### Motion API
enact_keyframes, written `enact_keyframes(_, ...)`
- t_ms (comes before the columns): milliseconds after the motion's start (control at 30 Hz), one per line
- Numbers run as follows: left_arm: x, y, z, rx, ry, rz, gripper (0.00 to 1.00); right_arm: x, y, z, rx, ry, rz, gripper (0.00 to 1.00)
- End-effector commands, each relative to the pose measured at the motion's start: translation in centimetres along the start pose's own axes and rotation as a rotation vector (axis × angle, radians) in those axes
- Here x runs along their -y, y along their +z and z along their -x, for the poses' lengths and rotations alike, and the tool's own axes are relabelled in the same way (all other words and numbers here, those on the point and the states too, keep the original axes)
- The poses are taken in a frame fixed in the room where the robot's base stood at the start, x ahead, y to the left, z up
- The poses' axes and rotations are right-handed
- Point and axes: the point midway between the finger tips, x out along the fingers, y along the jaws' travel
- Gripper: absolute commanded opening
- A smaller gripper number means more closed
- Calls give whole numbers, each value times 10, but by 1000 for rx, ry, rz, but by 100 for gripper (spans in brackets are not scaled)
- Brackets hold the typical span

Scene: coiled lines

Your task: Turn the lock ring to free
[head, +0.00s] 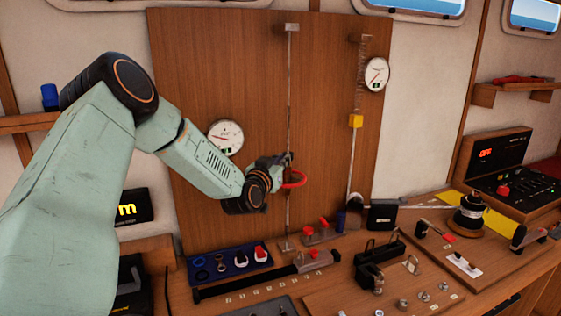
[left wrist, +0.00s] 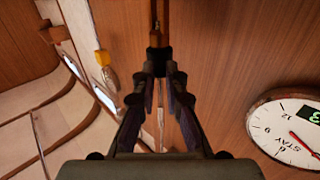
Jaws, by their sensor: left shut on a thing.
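In the head view my left arm reaches in from the left to a thin upright line (head: 289,90) on the wooden panel. My left gripper (head: 287,160) is shut on a fitting on this line, seemingly the lock ring. A red ring (head: 295,179) shows just beside the fingers; its far side is partly hidden by the gripper. In the left wrist view the fingers (left wrist: 160,66) meet around a narrow part in line with a brown bar (left wrist: 159,20). The fingers hide most of what they hold. My right gripper is not in view.
A round white STAY dial (head: 226,137) is on the panel behind my forearm; it also shows in the left wrist view (left wrist: 275,125). A second line with a yellow block (head: 355,121) and another dial (head: 376,74) is to the right. Tools and fittings crowd the bench (head: 330,285) below.

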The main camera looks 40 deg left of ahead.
Motion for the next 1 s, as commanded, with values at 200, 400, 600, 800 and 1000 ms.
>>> enact_keyframes(200, 0, -2, -1, -3, 1, -1, 26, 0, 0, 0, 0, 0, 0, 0)
enact_keyframes(400, 0, -1, 0, -1, 1, 0, 34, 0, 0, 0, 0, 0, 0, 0)
enact_keyframes(600, 0, 0, 1, -1, 0, 1, 34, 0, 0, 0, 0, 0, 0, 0)
enact_keyframes(800, 2, 0, 18, 0, -2, 6, 34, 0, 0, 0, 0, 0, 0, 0)
enact_keyframes(1000, 2, 0, 44, -1, -2, 8, 34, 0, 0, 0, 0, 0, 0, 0)
